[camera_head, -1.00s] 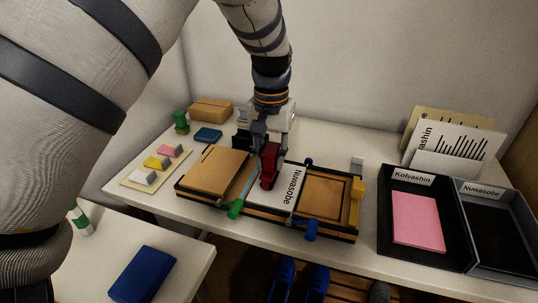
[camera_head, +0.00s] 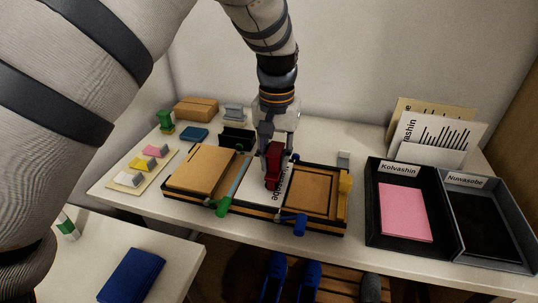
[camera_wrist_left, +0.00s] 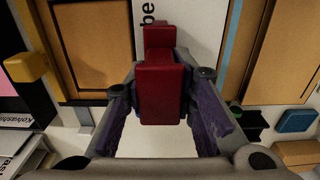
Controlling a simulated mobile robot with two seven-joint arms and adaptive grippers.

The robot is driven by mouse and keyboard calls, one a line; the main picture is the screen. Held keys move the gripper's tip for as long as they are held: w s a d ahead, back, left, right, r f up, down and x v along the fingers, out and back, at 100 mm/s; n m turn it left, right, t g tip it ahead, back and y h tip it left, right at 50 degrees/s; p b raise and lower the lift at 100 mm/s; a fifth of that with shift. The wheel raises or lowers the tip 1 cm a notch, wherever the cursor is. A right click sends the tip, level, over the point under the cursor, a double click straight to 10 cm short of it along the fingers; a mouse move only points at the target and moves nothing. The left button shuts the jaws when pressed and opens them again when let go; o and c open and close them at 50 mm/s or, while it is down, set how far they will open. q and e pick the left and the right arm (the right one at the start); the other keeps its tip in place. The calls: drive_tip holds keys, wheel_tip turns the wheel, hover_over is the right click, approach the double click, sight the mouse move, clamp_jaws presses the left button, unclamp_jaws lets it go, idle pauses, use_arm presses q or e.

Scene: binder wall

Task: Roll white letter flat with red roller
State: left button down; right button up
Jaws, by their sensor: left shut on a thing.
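My left gripper (camera_head: 270,150) is shut on the red roller (camera_head: 273,167), with the fingers on both sides of it in the left wrist view (camera_wrist_left: 162,93). The white letter (camera_head: 262,190) lies in the middle of the wooden press board (camera_head: 240,215), between two brown panels. It reads "Nuwasobe" and is partly covered by the roller and gripper. The letter also shows behind the roller in the left wrist view (camera_wrist_left: 190,30). The roller is over the letter; I cannot tell whether it touches. My right gripper is not in view.
At the right stand a black tray (camera_head: 373,235) labelled Kolvashin, holding a pink sheet (camera_head: 405,211), and a grey tray (camera_head: 525,262) labelled Nuwasobe. Upright papers (camera_head: 437,135) stand behind them. Stamps on a board (camera_head: 140,180) lie left. A blue book (camera_head: 132,275) lies on the lower table.

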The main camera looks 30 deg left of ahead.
sight(256, 177)
use_arm(q)
drive_tip(key=shift+f, duration=0.15)
drive_tip(key=shift+s+a, duration=0.15)
drive_tip(key=shift+a, duration=0.4)
drive_tip(key=shift+s+a, duration=0.15)
drive_tip(key=shift+a, duration=0.35)
drive_tip(key=shift+a, duration=0.1)
drive_tip(key=shift+s+a, duration=0.25)
drive_tip(key=shift+a, duration=0.8)
drive_tip(key=shift+w+d, duration=0.25)
drive_tip(key=shift+d, duration=0.9)
drive_tip(key=shift+d, duration=0.1)
